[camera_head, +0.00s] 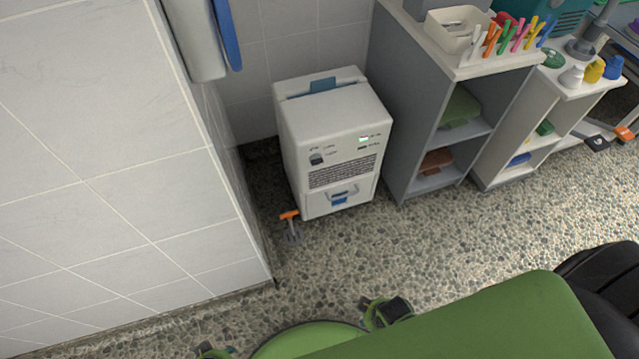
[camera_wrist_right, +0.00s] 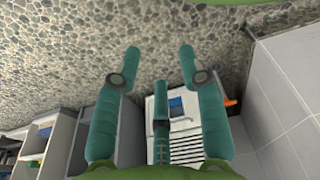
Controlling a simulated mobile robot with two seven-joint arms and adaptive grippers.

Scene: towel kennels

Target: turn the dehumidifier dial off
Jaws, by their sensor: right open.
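The dehumidifier (camera_head: 345,125) is a white box standing on the floor in the corner by the tiled wall. Its dial (camera_head: 317,158) is a small dark knob at the upper left of the front panel; its exact setting is too small to read. A small lit display (camera_head: 364,139) is on the panel's right. In the right wrist view, my right gripper (camera_wrist_right: 160,52) is open and empty, its teal fingers spread in front of the dehumidifier (camera_wrist_right: 188,125), which appears upside down. The fingers and grille fill that view, and I cannot make out the dial there. My left gripper is not in view.
An orange-handled tool (camera_head: 290,216) lies by the dehumidifier's front left corner. The tiled wall (camera_head: 120,170) is on the left. Speckled floor in front is open.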

